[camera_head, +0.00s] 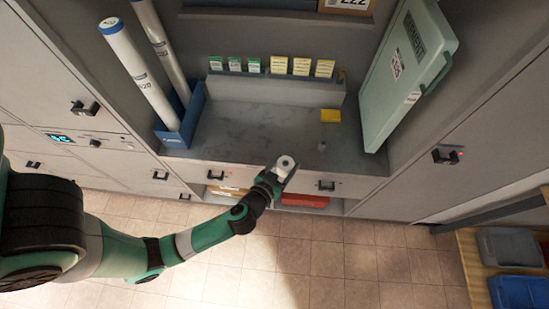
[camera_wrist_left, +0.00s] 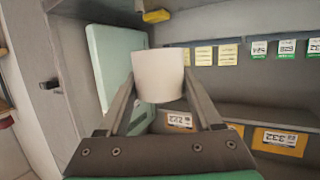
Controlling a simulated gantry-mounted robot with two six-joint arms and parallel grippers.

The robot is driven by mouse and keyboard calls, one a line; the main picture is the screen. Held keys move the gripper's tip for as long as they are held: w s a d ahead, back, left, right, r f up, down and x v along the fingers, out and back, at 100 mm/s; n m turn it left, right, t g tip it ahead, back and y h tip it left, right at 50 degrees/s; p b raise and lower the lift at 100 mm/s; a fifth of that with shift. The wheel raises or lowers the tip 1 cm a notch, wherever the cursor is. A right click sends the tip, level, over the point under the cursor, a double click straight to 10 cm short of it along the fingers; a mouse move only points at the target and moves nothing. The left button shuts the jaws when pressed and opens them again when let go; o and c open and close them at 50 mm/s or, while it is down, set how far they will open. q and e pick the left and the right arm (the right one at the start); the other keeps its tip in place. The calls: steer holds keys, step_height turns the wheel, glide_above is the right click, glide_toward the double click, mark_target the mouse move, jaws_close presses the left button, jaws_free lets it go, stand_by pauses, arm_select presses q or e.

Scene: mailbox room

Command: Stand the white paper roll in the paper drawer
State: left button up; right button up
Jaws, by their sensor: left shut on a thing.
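A short white paper roll (camera_head: 286,162) with a grey core is held by my left gripper (camera_head: 277,172), in front of the counter's front edge. In the left wrist view the white roll (camera_wrist_left: 158,76) sits between both fingers of my left gripper (camera_wrist_left: 160,88), which is shut on it. Drawer fronts run under the counter, with a dark handle on the right drawer (camera_head: 325,185) and another handle at the left (camera_head: 214,175). They look shut, and I cannot tell which is the paper drawer. My gripper partly covers the front between the handles. My right gripper is not in view.
A blue holder (camera_head: 188,119) with tall white tubes stands on the counter's left. A pale green case (camera_head: 410,70) leans at the right. A yellow block (camera_head: 330,115) and a small grey cylinder (camera_head: 321,145) stand on the counter. Its middle is clear.

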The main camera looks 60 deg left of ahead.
arm_select(q)
steer(key=a+f+n+g+y+b, duration=0.1)
steer(key=a+f+n+y+b, duration=0.1)
steer(key=a, duration=0.1)
steer(key=a+f+n+g+y+b, duration=0.1)
steer(key=b, duration=0.1)
steer(key=shift+s+a+g, duration=0.25)
steer(key=shift+a+g, duration=0.05)
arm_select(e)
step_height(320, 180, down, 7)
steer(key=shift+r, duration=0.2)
